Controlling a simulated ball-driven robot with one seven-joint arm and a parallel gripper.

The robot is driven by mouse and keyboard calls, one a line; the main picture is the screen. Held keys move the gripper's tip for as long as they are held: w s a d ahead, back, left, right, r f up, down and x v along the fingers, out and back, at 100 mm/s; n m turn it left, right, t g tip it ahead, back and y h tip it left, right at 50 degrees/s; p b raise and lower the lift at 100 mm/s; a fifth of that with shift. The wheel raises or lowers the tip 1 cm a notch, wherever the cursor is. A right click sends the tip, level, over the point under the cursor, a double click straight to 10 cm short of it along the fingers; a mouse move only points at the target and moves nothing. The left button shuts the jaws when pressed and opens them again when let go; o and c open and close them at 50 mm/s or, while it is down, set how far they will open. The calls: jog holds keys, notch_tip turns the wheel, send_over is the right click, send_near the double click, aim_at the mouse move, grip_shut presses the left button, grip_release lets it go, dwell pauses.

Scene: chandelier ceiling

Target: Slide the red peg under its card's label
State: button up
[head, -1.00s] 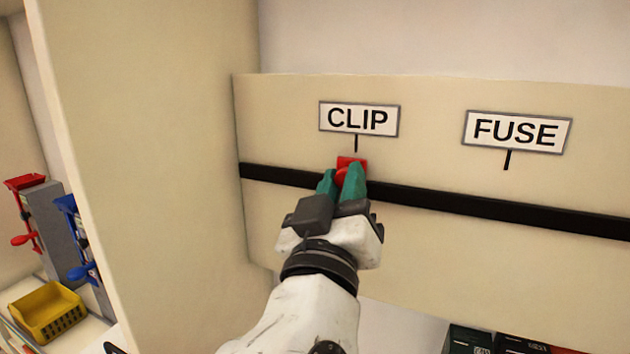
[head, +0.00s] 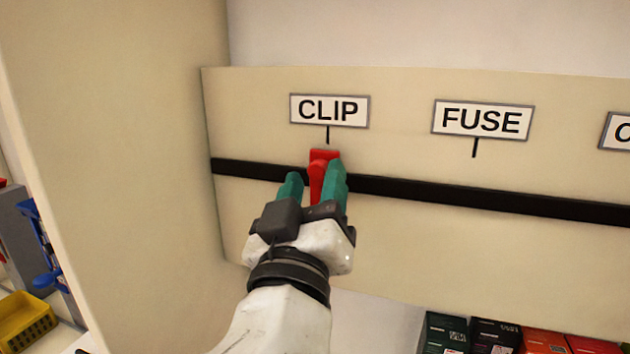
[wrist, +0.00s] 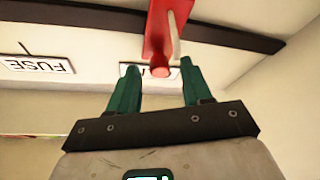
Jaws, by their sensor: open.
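The red peg (head: 321,172) sits on the black rail (head: 430,193), directly below the short black mark under the CLIP label (head: 329,111). My gripper (head: 312,178) is open, its green fingers apart on either side of the peg's lower part. In the wrist view the peg (wrist: 157,32) crosses the rail (wrist: 90,20), and its round end shows between the fingertips (wrist: 158,68). I cannot tell how far the fingers stand from the peg. The peg hides part of a label behind it in the wrist view.
The FUSE label (head: 483,119) is to the right of CLIP, with bare rail below it. Another label (head: 617,132) is cut off at the right edge. A beige side wall (head: 130,150) closes off the left. Several boxes (head: 490,335) stand below the panel.

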jog(key=b+v, duration=0.2)
jog(key=v, duration=0.7)
